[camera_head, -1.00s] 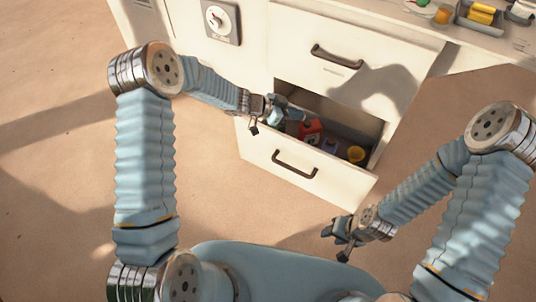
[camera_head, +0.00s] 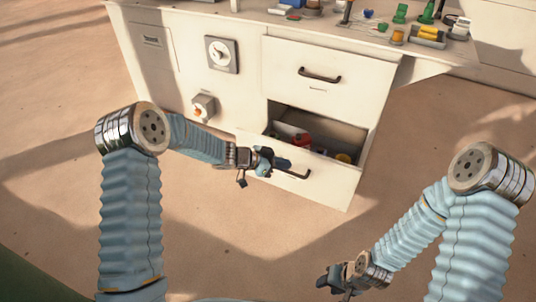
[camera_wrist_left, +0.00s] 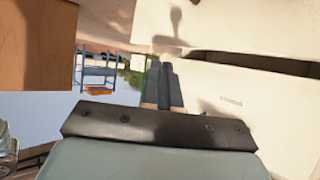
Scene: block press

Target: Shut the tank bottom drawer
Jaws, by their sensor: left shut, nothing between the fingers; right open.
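The bottom drawer (camera_head: 325,187) of the cream tank cabinet is pulled out, with a red item and a yellow item showing inside. Its dark bar handle (camera_head: 293,173) is on the front panel. My left gripper (camera_head: 281,163) is shut and empty, in front of the drawer front at the left end of the handle and partly covering it. I cannot tell whether it touches. In the left wrist view its fingers (camera_wrist_left: 163,82) are together, with cream panels to their right. My right gripper (camera_head: 335,280) is open, low and well away from the drawer.
Above is a shut top drawer (camera_head: 340,85) with its own handle. A dial (camera_head: 221,54) and a small knob box (camera_head: 203,106) are on the cabinet front to the left. The worktop (camera_head: 300,22) holds several small items. The floor before the drawer is clear.

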